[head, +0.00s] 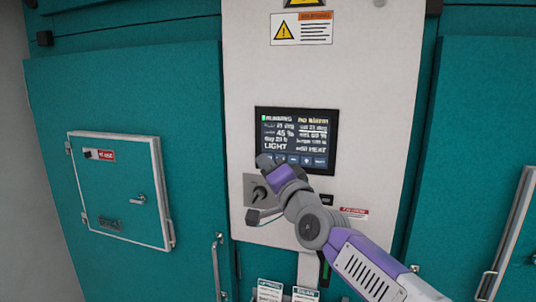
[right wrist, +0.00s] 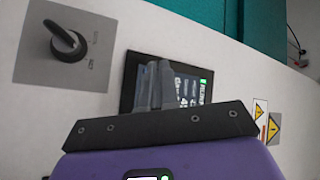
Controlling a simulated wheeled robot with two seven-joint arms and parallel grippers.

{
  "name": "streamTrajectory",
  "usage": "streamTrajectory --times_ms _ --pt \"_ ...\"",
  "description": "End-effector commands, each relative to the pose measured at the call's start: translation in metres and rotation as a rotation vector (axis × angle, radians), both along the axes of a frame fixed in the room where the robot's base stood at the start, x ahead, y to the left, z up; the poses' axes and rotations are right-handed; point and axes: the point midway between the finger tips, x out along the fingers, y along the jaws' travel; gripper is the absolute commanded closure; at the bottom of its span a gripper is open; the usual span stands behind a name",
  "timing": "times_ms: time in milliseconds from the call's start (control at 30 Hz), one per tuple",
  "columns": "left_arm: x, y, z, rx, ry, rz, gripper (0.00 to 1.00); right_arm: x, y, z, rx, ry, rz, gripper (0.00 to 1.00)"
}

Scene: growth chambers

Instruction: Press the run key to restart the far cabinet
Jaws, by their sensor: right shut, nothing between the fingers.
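The cabinet's control screen (head: 318,128) is a dark, lit display in the pale panel. It reads RUNNING at top left with a green mark, and No Alarm at top right. A row of small blue keys (head: 307,161) runs along its bottom edge; their labels are too small to read, and my right gripper hides the left end. My right gripper (head: 266,161) is at the screen's lower left corner, shut and empty. In the right wrist view its fingers (right wrist: 154,82) overlap the screen (right wrist: 189,88); I cannot tell whether they touch it. My left gripper is out of view.
A rotary switch (head: 259,193) on a grey plate sits just below left of the screen, close to my gripper. Teal doors flank the panel. A framed hatch (head: 118,190) with a handle is at left. Door handles (head: 217,262) and labels (head: 270,291) are lower down.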

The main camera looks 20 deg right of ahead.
Motion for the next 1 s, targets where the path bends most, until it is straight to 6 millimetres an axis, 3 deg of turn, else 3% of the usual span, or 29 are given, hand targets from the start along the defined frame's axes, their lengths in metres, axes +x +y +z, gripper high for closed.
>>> streamTrajectory --times_ms 400,667,1000 --pt "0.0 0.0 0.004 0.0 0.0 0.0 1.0 -0.003 0.002 0.001 0.0 0.0 0.0 1.0" --pt "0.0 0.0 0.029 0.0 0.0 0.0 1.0 -0.024 0.016 0.004 -0.001 0.001 0.002 1.0" --pt "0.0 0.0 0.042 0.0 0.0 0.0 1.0 -0.043 0.029 0.0 0.0 0.001 -0.001 1.0"
